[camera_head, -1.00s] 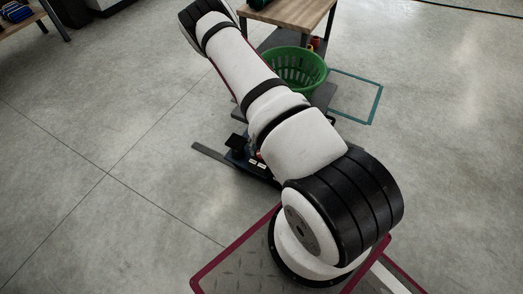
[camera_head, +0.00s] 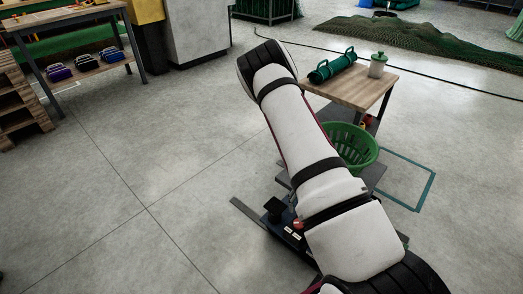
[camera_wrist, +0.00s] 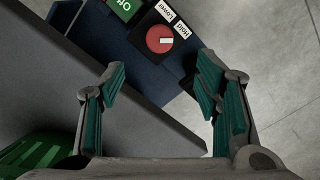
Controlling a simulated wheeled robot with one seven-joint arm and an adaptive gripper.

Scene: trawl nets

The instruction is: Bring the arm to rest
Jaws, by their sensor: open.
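My gripper (camera_wrist: 163,92) shows in the wrist view with its two teal-padded fingers spread wide and nothing between them. Beyond the fingertips is a dark blue control box with a red round knob (camera_wrist: 160,39), a green label and white labels reading "Hold" and "Lower". The knob is apart from the fingers. In the head view my white and black arm stretches from the lower right up to the top middle; the gripper itself is hidden there. The control box (camera_head: 285,232) shows beside the arm, partly hidden by it.
A workbench (camera_head: 72,17) stands at the upper left. Green netting (camera_head: 420,38) lies at the back.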

